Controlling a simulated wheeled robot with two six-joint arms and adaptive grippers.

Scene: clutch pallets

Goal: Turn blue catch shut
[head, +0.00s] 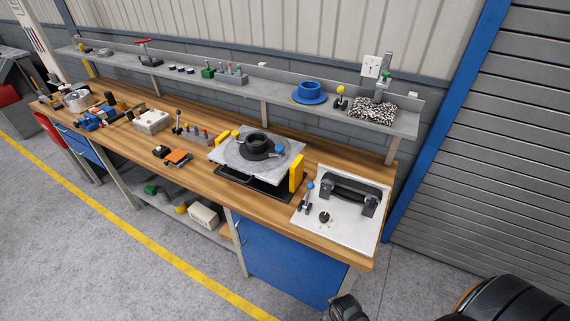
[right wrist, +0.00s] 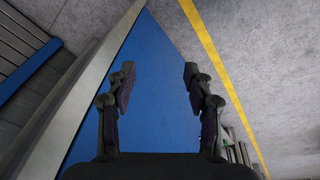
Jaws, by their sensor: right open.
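A small blue-knobbed catch (head: 280,148) sits on the grey pallet plate (head: 225,151), at the right side of a black ring-shaped part (head: 257,146). Its exact turn angle is too small to tell. A yellow catch (head: 236,134) is on the other side of the ring. My right gripper (right wrist: 158,78) is open and empty in the right wrist view, in front of the blue cabinet (right wrist: 150,110). In the head view the dark tip of my right gripper (head: 345,308) is at the bottom edge, low and well away from the pallet. My left gripper is not in view.
A white panel (head: 335,229) with a black handle (head: 350,192) and a blue-topped lever (head: 309,187) is right of the pallet. Yellow uprights (head: 296,173) flank the plate. A shelf (head: 270,88) runs behind the wooden bench (head: 200,183). Several tools lie left. Floor in front is clear.

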